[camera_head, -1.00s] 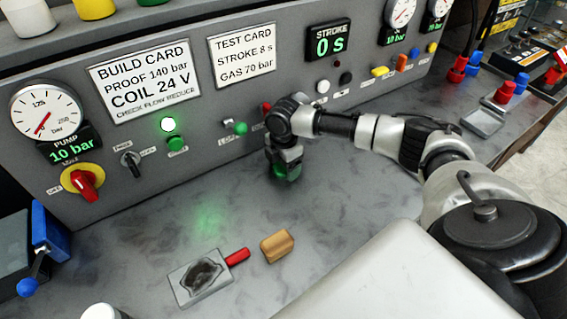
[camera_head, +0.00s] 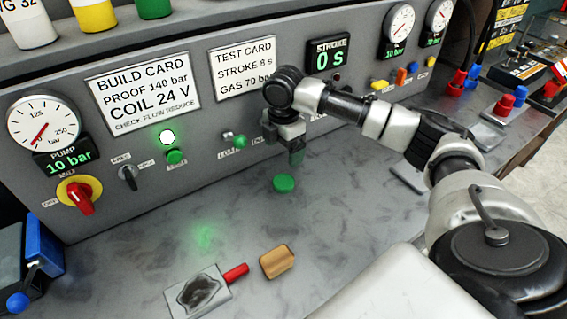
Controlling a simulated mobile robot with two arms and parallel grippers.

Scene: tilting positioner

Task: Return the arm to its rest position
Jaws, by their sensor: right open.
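My right arm reaches in from the right in the head view. Its gripper (camera_head: 296,158) points down in front of the grey control panel (camera_head: 215,112), above the bench top. The gripper is open, with nothing seen between its fingers. A green disc (camera_head: 284,183) lies flat on the bench just below the fingertips, apart from them. My left gripper is not in view.
A metal plate with a dark patch and red handle (camera_head: 200,292) and a tan block (camera_head: 277,262) lie at the front. A blue-handled device (camera_head: 42,250) stands at left. Red and blue fittings (camera_head: 505,104) stand at right.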

